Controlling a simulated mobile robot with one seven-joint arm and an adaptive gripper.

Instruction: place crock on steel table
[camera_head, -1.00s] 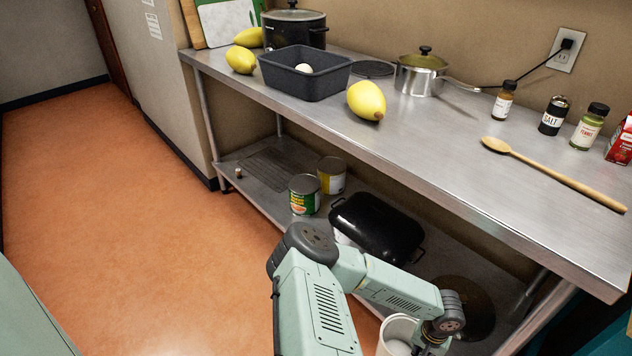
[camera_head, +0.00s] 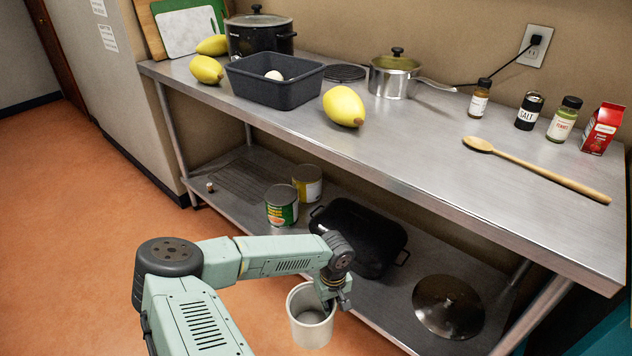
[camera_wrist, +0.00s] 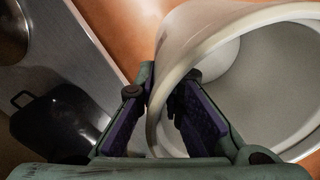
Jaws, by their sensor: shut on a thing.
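The crock is a pale, open-topped round pot (camera_head: 311,322), held upright in front of the table's lower shelf. My gripper (camera_head: 334,303) is shut on its rim.
On the tabletop, a wooden spoon (camera_head: 540,170), a yellow fruit (camera_head: 344,106), a dark bin (camera_head: 272,88), a saucepan (camera_head: 392,78) and several seasonings stand. The middle front is clear. The lower shelf holds cans (camera_head: 282,205), a black roaster (camera_head: 358,235) and a lid (camera_head: 448,306).

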